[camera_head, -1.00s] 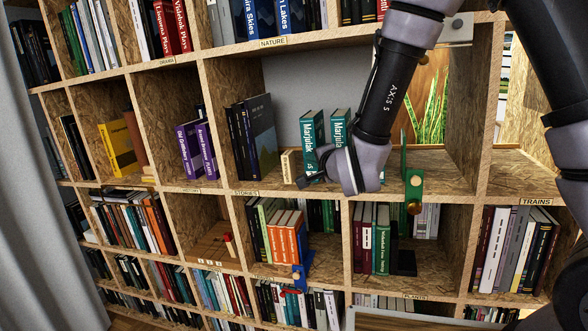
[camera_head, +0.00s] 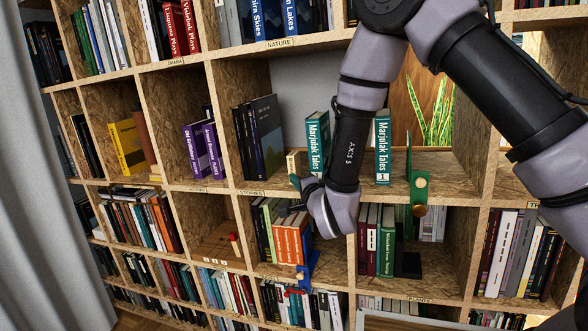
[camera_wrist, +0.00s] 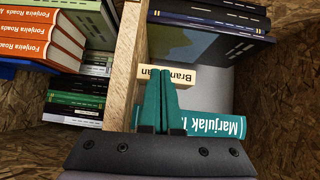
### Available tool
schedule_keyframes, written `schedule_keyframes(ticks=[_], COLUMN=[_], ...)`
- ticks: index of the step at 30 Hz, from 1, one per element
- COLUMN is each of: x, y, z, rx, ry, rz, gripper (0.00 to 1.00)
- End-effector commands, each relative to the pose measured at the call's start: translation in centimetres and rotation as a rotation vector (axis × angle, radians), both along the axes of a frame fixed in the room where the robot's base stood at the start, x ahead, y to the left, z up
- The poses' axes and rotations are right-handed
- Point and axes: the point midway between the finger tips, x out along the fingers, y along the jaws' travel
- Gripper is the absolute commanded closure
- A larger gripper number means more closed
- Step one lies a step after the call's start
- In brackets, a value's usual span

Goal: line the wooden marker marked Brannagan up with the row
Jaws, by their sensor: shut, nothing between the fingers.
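The wooden marker (camera_head: 293,163) is a small pale block on the middle shelf, between dark books and the teal Marjulak Tales books (camera_head: 317,140). In the wrist view, the marker (camera_wrist: 184,78) shows part of the name Brannagan; my fingers hide the rest. My gripper (camera_head: 295,182) is at the shelf's front edge, just in front of the marker. In the wrist view, my gripper (camera_wrist: 168,98) has its teal fingers together and empty, pointing at the marker's lettered face. I cannot tell whether they touch it. A Marjulak book (camera_wrist: 218,125) lies close beside the fingers there.
The dark upright books (camera_head: 257,138) stand left of the marker. A green bookend-like piece (camera_head: 419,190) with a brass knob is at the shelf's right. The shelf board (camera_wrist: 127,65) runs close beside my fingers.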

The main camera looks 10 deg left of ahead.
Motion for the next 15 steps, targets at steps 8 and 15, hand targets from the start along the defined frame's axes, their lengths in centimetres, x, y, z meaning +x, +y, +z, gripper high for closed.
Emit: schedule_keyframes(ticks=[8,15], x=[1.01,1.01], y=[0.57,0.57], z=[-0.13,-0.12], rx=[-0.001,-0.001], ry=[0.000,0.000], rz=[0.000,0.000], gripper=[1.00,1.00])
